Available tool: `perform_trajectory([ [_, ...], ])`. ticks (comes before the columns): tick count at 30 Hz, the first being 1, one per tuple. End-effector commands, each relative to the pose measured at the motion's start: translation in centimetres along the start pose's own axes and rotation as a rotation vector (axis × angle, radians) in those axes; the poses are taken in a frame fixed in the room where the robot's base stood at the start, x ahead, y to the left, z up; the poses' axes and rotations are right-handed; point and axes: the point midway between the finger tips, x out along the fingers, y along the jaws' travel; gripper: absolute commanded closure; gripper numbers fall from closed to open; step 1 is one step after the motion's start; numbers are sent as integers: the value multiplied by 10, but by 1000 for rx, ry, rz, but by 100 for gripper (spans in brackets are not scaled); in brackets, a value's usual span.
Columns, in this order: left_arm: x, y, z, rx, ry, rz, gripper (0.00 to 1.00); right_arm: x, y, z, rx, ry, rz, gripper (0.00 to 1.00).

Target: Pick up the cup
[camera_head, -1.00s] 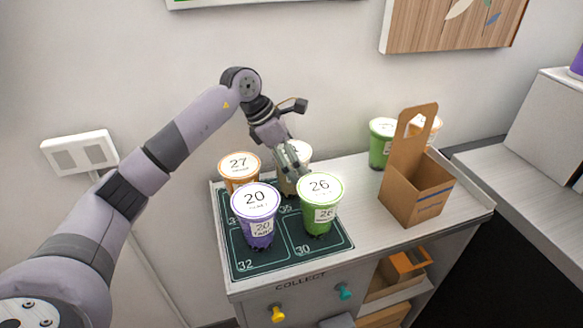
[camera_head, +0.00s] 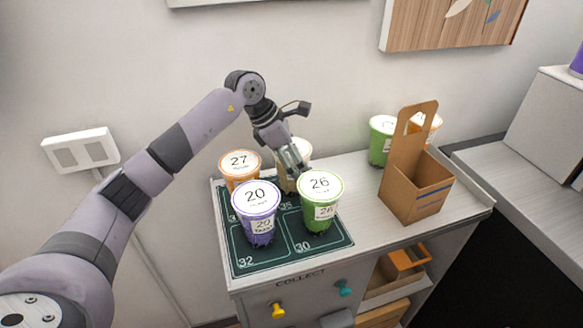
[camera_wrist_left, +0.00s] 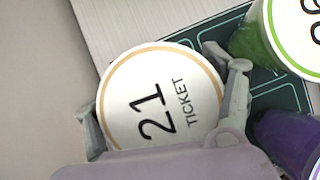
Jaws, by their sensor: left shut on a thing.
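The cup with the white lid marked 21 (camera_wrist_left: 160,98) fills the middle of the left wrist view. In the head view this cup (camera_head: 302,150) stands at the back of the dark green mat, mostly hidden behind my left gripper. My left gripper (camera_head: 296,166) reaches down from above, and its fingers sit on both sides of the cup, shut on it. Its fingers also show at either side of the lid in the left wrist view (camera_wrist_left: 165,105). I cannot tell whether the cup is clear of the mat. My right gripper is not in view.
Close around stand a green cup 26 (camera_head: 320,205), a purple cup 20 (camera_head: 257,215) and an orange cup 27 (camera_head: 239,172) on the mat (camera_head: 275,257). A cardboard carrier (camera_head: 416,195) stands to the right, with a green cup (camera_head: 382,142) behind it. Bare counter lies between mat and carrier.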

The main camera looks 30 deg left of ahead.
Motion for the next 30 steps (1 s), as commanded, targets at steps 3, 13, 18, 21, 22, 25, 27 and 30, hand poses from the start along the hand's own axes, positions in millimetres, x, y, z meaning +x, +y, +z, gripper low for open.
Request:
perform_trajectory([
  [3,2,-1,-1,0,3,-3,58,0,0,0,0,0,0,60],
  [13,1,-1,0,0,2,-2,74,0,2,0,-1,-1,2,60],
  [18,0,-1,1,1,2,-2,74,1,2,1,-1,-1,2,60],
  [21,-9,0,6,2,-1,1,75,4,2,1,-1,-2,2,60],
  [22,-13,0,8,3,-1,1,75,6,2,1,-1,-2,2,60],
  [25,-30,1,18,3,-3,3,75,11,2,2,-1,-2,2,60],
  [27,-42,1,25,3,-3,4,75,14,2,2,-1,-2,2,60],
  [30,-59,1,35,3,-3,3,75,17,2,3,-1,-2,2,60],
])
